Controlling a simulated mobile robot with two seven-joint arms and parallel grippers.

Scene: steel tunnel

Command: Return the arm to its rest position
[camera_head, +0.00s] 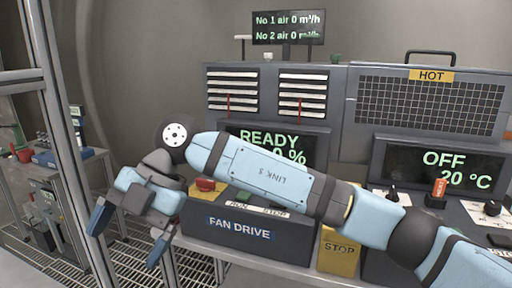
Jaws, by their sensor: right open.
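My right arm (270,180) is light blue with dark joints. It comes in from the lower right and stretches across the picture to the left, in front of the control panels. My right gripper (129,233) hangs at its end at the left, pointing down, with its two blue fingers spread apart. Nothing shows between the fingers; below them is the grated floor. The arm hides part of the READY display and the area around the yellow STOP box. My left gripper is not in view.
The yellow STOP box (338,255) is below the arm. The HOT heater panel (430,105) is behind. A metal post (62,130) stands at left.

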